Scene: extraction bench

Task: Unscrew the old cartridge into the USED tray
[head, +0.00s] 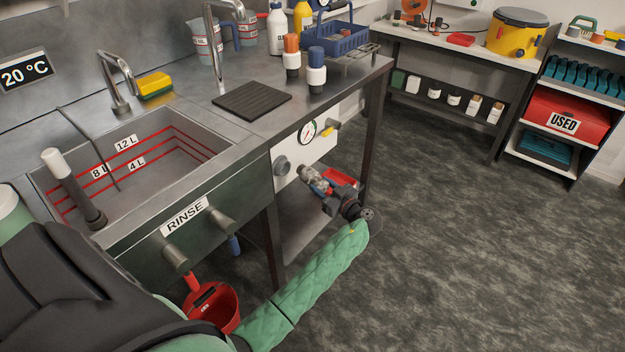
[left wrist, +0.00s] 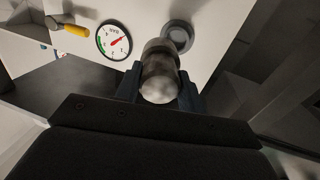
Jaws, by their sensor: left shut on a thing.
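The old cartridge (left wrist: 160,80), a mottled grey cylinder, is end-on to the camera in the left wrist view. My left gripper (left wrist: 161,92) is shut on it, with one dark blue finger on each side. In the head view the cartridge (head: 306,173) is at the white panel under the counter, with my left gripper (head: 318,186) around its near end. I cannot tell whether its far end is still joined to the panel. A red tray labelled USED (head: 590,131) sits on the right-hand shelf. My right gripper is not in view.
The white panel (head: 325,148) carries a pressure gauge (head: 307,131), a yellow-handled valve (head: 331,125) and a round grey fitting (head: 281,165). A red bucket (head: 215,305) is below the sink. The floor to the right is clear.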

